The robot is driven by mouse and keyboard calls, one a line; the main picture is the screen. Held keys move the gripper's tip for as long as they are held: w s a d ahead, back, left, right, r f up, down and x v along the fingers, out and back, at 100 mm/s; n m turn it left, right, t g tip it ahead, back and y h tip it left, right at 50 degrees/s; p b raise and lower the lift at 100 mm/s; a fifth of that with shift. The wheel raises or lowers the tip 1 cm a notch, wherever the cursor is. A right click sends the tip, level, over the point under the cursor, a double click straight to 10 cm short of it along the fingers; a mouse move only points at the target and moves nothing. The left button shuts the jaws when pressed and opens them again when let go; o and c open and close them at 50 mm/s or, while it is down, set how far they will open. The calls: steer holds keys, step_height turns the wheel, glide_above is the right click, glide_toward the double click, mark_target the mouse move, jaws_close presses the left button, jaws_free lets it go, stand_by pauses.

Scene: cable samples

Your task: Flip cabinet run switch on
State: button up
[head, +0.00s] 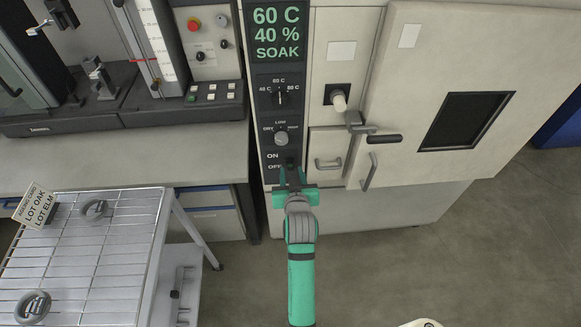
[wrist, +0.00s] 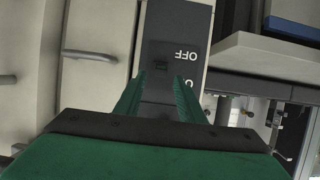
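The cabinet's dark control panel (head: 263,142) carries the run switch (head: 290,162), a small dark switch beside the ON and OFF labels near the panel's bottom. In the wrist view the switch (wrist: 160,65) appears upside down, next to OFF, with the ON label partly hidden by a finger. Its lever position is too dark to tell. My green gripper (head: 291,179) is in front of the panel's lower end, at the switch. In the wrist view its two fingers (wrist: 160,80) stand apart with nothing between them. I cannot tell whether they touch the switch.
Above the switch are a DRY/LOW knob (head: 281,138), a temperature knob (head: 281,97) and a display (head: 277,33) reading 60 C, 40 %, SOAK. The cabinet door (head: 430,60) is closed, to the right. A wire-shelf cart (head: 120,250) with grey cable coils stands at left.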

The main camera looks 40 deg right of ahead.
mark_target(291, 168)
steer(key=shift+x, duration=2.35)
steer(key=shift+a, duration=0.1)
jaws_close()
